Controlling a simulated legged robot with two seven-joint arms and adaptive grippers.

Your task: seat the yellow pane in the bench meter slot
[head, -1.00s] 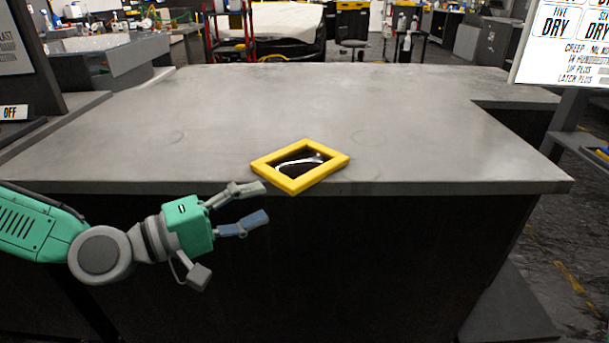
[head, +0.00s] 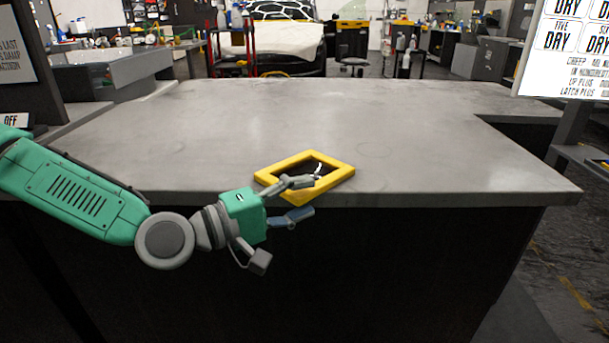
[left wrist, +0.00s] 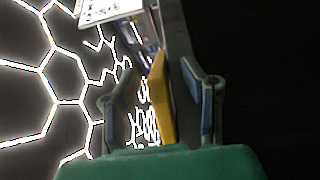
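The yellow pane (head: 335,180), a yellow frame around dark glossy glass, lies flat at the front edge of the grey bench (head: 440,140), its near corner at or slightly over the edge. My left gripper (head: 303,198) is open beside that corner. Its upper finger overlaps the pane in the head view, and its lower finger is in front of the bench face. In the left wrist view the pane's yellow edge (left wrist: 163,95) stands between the two spread fingers, with gaps visible. I cannot make out the bench meter slot. My right gripper is out of view.
A dark panel with an OFF label (head: 14,120) stands at the left. A white sign (head: 565,50) stands at the right. The bench top behind the pane is clear. A car and a red cart (head: 232,45) are far back.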

